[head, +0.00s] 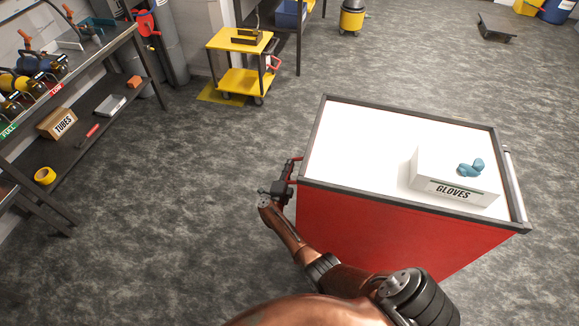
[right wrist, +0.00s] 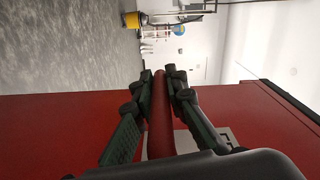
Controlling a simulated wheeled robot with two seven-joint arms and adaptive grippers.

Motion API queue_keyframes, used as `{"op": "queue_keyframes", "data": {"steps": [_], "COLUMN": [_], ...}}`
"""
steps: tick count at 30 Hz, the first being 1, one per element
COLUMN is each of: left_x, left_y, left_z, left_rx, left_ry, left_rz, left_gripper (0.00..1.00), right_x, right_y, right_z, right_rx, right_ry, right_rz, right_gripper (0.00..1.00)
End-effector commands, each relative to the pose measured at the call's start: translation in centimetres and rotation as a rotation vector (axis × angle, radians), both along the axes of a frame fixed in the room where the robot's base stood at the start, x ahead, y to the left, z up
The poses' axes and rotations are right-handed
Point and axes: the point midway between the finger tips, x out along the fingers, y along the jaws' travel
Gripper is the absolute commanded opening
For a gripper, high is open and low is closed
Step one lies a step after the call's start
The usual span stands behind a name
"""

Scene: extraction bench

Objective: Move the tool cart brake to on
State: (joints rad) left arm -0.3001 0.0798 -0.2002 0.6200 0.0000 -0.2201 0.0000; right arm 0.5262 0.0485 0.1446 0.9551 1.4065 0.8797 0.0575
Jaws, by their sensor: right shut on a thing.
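The tool cart (head: 365,225) is red with a white top and a dark rim, at the right of the head view. A red brake lever (head: 296,160) shows at its left side. My right gripper (head: 283,178) is beside that side of the cart. In the right wrist view the red lever (right wrist: 160,118) runs between the two fingers of my right gripper (right wrist: 158,78), which are shut on it. A pale plate (right wrist: 187,143) on the red cart side is partly hidden behind the fingers. Any brake marking is not readable. My left gripper is not in view.
A white box labelled GLOVES (head: 425,182) sits on the cart top. A yellow trolley (head: 244,82) stands farther back. A dark shelf bench (head: 90,128) with bottles and a TUBES box (head: 57,124) is at the left. The floor between is clear.

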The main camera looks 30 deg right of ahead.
Motion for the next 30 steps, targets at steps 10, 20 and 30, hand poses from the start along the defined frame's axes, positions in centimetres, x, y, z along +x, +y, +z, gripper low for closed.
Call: {"op": "queue_keyframes", "data": {"steps": [10,20,30], "left_x": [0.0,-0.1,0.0], "left_y": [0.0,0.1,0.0], "left_z": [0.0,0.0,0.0], "left_rx": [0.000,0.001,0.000], "left_ry": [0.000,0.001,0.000], "left_rz": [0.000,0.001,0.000], "left_gripper": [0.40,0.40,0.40], "right_x": [-0.1,-0.7,-4.2], "right_y": [-0.1,0.8,4.7], "right_z": [-0.2,-0.3,-0.3], "right_rx": [0.002,0.004,0.004], "right_ry": [0.002,0.001,0.001], "right_rz": [-0.002,0.000,-0.002], "right_gripper": [0.30,0.30,0.30]}}
